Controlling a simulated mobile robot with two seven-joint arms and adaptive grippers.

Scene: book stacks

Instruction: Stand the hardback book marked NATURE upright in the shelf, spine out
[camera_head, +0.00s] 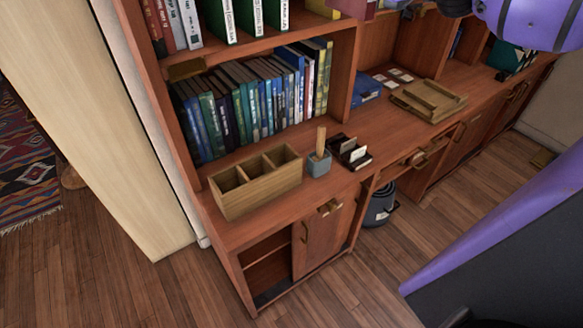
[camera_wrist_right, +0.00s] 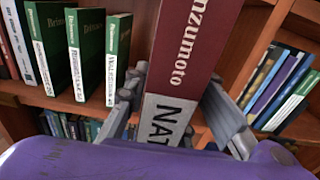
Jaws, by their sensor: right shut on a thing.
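The dark red and white hardback book (camera_wrist_right: 188,45) fills the middle of the right wrist view, with "nzumoto" and "NAT" on its visible face; the rest of the lettering is hidden. My right gripper (camera_wrist_right: 178,95) is shut on it, a grey finger on either side. In the head view a dark red corner of the book (camera_head: 355,8) shows at the top edge, beside part of the right gripper (camera_head: 400,5). The wooden shelf (camera_head: 270,45) stands in front, with upright books in its upper and lower compartments. My left gripper is out of view.
Green-spined books (camera_wrist_right: 82,55) stand left of the held book; more books (camera_wrist_right: 280,85) lean at the right. On the counter are a wooden divided box (camera_head: 255,182), a pen cup (camera_head: 318,164), a card holder (camera_head: 350,152) and a wooden tray (camera_head: 430,100).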

